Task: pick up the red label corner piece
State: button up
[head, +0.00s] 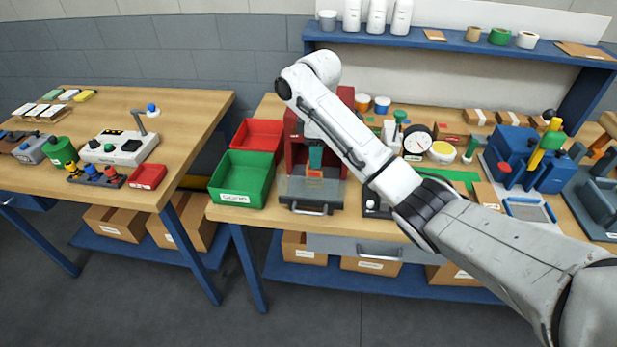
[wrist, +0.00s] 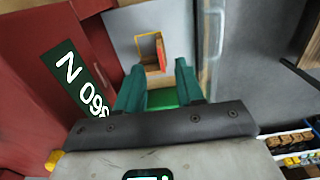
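My gripper (head: 315,168) points down inside the red machine (head: 293,128), over its grey bed. In the wrist view its two teal fingers (wrist: 158,78) stand apart with a gap between them, so it is open. A small orange-red piece (wrist: 152,69), likely the red label corner piece, lies on the pale plate (wrist: 127,32) just past the fingertips, by a yellow square outline. In the head view an orange-red patch (head: 315,174) shows right below the fingertips. I cannot tell whether the fingers touch the piece.
The red machine wall with a dark green label (wrist: 80,80) is close on the left in the wrist view. A green bin (head: 242,180) and a red bin (head: 258,134) stand left of the machine. A dial gauge (head: 417,140) and other tools crowd the bench to the right.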

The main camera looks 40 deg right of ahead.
aim_at(316, 175)
notch_tip(316, 175, down, 2)
jog(key=shift+w+f+b, duration=0.15)
jog(key=shift+f+b, duration=0.05)
jog(key=shift+b, duration=0.35)
jog(key=shift+a+f+b, duration=0.1)
jog(key=shift+f+b, duration=0.45)
jog(key=shift+f, duration=0.35)
jog(key=shift+f+p, duration=0.35)
jog(key=shift+f, duration=1.45)
grip_shut()
